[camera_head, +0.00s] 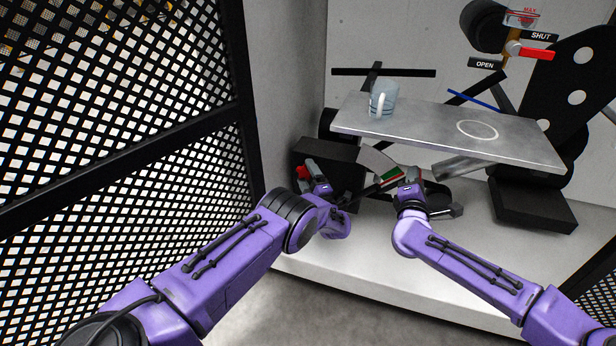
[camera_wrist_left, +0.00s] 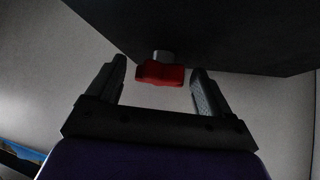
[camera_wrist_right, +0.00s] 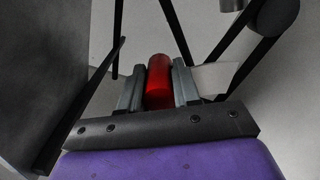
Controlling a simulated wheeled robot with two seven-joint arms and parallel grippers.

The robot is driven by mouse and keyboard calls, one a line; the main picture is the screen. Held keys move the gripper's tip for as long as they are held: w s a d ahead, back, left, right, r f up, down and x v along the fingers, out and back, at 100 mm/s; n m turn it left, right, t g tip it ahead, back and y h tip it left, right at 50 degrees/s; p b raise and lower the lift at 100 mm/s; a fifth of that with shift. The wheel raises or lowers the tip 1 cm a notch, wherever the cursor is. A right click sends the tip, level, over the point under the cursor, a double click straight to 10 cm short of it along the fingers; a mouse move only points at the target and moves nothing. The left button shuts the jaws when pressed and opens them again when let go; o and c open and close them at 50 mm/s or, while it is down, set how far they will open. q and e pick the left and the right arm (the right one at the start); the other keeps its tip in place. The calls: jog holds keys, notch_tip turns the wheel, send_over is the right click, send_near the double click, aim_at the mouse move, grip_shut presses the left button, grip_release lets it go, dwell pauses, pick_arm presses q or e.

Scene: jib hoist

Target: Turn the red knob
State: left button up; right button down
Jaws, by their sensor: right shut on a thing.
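The red knob (camera_head: 302,172) sits on the dark box (camera_head: 345,158) under the shelf. In the left wrist view the red knob (camera_wrist_left: 160,74) hangs on a short grey stem, between and a little beyond the fingertips. My left gripper (camera_wrist_left: 158,82) is open around its line, with gaps on both sides; it is beside the box in the head view (camera_head: 314,178). My right gripper (camera_wrist_right: 158,82) is shut on a red cylindrical grip (camera_wrist_right: 159,75). In the head view my right gripper (camera_head: 398,177) is below the shelf, partly hiding that grip.
A grey shelf (camera_head: 440,128) above the grippers carries a glass mug (camera_head: 383,98) and a white ring mark. A red-handled valve (camera_head: 514,48) with OPEN and SHUT labels is at upper right. Mesh fencing (camera_head: 120,110) stands left. Black bars and a dark block (camera_head: 535,208) are at right.

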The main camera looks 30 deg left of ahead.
pick_arm(q)
jog(key=v, duration=1.2)
jog(key=shift+d+f, duration=0.1)
